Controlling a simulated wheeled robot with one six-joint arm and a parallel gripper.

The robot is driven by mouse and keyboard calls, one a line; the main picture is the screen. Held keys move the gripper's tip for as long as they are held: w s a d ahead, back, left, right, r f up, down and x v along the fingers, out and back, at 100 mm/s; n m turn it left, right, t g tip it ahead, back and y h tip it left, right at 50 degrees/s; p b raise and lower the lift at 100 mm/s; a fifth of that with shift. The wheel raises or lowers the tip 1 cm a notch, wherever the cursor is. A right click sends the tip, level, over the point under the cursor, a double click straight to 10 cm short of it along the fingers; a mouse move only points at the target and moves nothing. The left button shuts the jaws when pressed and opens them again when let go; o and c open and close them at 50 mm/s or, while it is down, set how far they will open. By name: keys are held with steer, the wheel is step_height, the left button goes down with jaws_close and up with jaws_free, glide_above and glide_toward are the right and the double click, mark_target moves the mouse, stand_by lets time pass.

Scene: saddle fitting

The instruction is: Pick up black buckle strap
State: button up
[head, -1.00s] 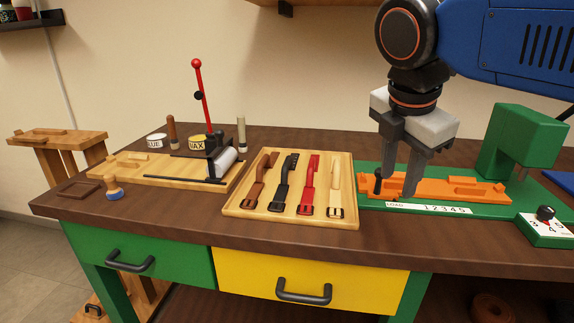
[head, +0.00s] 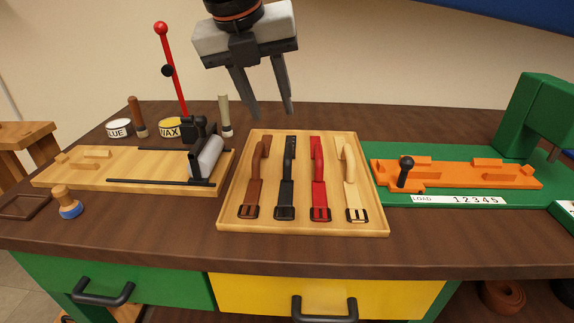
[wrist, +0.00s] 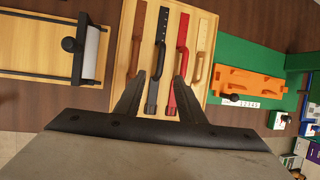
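The black buckle strap (head: 287,182) lies in the wooden tray (head: 303,229), second from the left, with its buckle toward the front edge. It also shows in the wrist view (wrist: 158,60), running between and ahead of my fingers. My gripper (head: 272,112) is open and empty, above the back part of the tray and clear of the straps. In the wrist view my gripper (wrist: 154,82) has its two fingers spread, with the black and red straps visible between them.
A brown strap (head: 254,180), a red strap (head: 319,182) and a cream strap (head: 352,185) lie beside the black one. A wooden board with a roller (head: 206,158) stands left. An orange fixture (head: 455,174) on a green base stands right.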

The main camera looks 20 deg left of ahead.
mark_target(287, 151)
steer(key=x, duration=1.5)
steer(key=shift+d, duration=0.1)
jaws_close()
